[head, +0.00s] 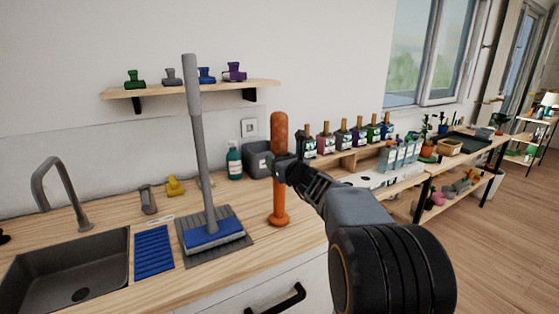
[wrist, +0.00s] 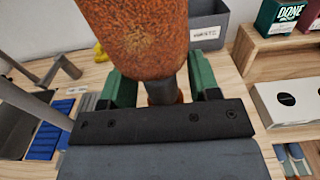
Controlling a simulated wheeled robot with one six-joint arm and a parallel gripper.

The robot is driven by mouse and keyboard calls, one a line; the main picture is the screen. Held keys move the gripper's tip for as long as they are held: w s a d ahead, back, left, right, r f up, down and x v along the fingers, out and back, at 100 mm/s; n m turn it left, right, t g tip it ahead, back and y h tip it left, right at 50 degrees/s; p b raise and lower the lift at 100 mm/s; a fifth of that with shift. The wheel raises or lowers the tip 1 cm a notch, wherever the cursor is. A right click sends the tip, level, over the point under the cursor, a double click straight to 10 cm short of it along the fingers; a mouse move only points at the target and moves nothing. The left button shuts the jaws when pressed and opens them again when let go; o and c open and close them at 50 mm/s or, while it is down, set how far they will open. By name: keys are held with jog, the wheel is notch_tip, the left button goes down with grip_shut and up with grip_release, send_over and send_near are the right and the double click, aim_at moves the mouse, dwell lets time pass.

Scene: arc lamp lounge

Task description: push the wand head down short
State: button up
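The wand (head: 279,196) stands upright on the counter, with an orange shaft, a round orange foot and a rust-brown, speckled head at the top. In the wrist view the wand head (wrist: 135,35) looms large in front of the fingers. My gripper (head: 284,166) is level with the wand just below its head. Its two green fingers (wrist: 162,88) stand on either side of the wand's dark shaft section. Some gap shows between fingers and shaft, so the gripper looks open around it.
A grey mop with a blue pad (head: 214,233) stands on a dark mat to the left, near the sink (head: 70,270). A grey bin (head: 258,158) and a teal bottle (head: 234,160) are behind. Several small bottles line a riser (head: 345,158) to the right.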

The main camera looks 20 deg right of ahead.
jog(key=s+d, duration=0.1)
jog(key=s, duration=1.2)
jog(key=shift+s+d, duration=0.3)
jog(key=shift+s, duration=0.05)
